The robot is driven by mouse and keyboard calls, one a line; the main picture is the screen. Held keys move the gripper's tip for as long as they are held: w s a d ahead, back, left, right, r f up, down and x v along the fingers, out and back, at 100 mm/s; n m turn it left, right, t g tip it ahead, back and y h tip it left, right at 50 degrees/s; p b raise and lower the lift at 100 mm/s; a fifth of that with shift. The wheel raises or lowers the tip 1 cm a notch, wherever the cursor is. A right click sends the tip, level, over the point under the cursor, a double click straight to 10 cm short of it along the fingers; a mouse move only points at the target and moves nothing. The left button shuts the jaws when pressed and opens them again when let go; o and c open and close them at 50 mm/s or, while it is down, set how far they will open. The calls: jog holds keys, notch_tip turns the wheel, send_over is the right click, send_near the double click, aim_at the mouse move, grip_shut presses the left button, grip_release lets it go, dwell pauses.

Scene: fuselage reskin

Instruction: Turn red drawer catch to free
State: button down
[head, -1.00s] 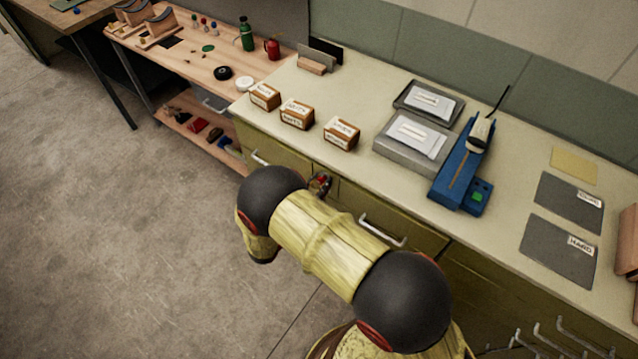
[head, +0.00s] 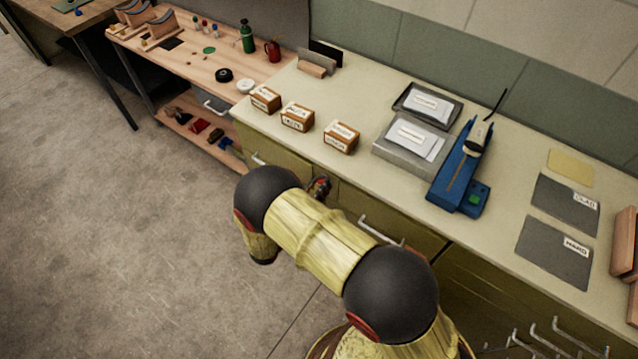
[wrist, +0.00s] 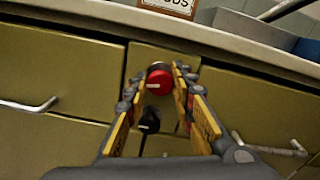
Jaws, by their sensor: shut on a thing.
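The red drawer catch (wrist: 159,80) is a round red knob with a pale mark, on a narrow olive panel between two drawers in the wrist view. My gripper (wrist: 161,76) has one finger on each side of it and is shut on it. The pale mark lies near the knob's left side, roughly level in the picture. A black knob (wrist: 149,120) sits below the red catch, between the lower parts of my fingers. In the head view my gripper (head: 320,187) shows only in small part at the cabinet front, and my arm hides much of that area.
Drawers with bar handles (head: 381,231) flank the catch. The counter (head: 340,90) above holds labelled boxes (head: 341,138), grey trays (head: 410,145), a blue tool (head: 460,170) and dark sheets (head: 555,250). Hooks (head: 540,340) stick out at lower right. The floor (head: 130,240) at left is clear.

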jog(key=n+p, duration=0.4)
jog(key=n, duration=0.7)
jog(key=shift+w+a, duration=0.1)
jog(key=shift+a, duration=0.05)
jog(key=shift+f+n+p, duration=0.15)
jog(key=shift+n+p, duration=0.6)
jog(key=shift+n, duration=1.05)
jog(key=c, duration=1.6)
grip_release()
jog(key=shift+o, duration=0.3)
